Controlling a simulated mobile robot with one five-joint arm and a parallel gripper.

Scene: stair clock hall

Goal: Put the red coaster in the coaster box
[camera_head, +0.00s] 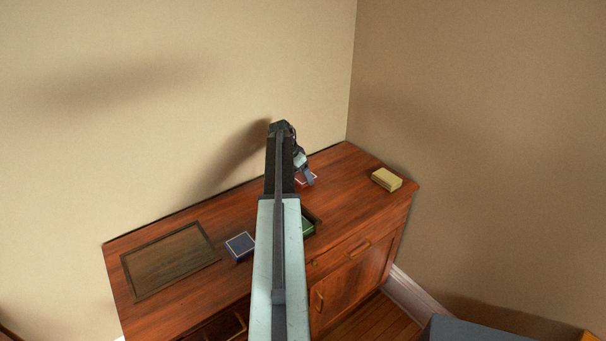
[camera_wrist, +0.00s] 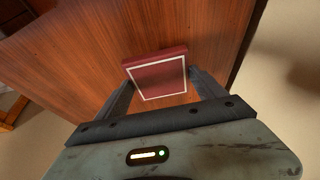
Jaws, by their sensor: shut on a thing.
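The red coaster (camera_head: 308,180) has a pale border line and is at the back of the wooden sideboard's top. In the wrist view the red coaster (camera_wrist: 157,74) sits between the two fingers of my gripper (camera_wrist: 163,78), which is shut on it. My gripper (camera_head: 306,174) also shows in the head view, partly hidden behind my arm. I cannot tell how far the coaster is above the wood. A dark-edged box (camera_head: 316,217), probably the coaster box, holds a green coaster (camera_head: 307,225). My arm hides its left part.
A blue coaster (camera_head: 240,246) with a pale border lies left of my arm. A dark-framed flat panel (camera_head: 172,262) lies on the left of the sideboard (camera_head: 350,205). A yellow block (camera_head: 386,179) is at the right end. Walls stand behind and to the right.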

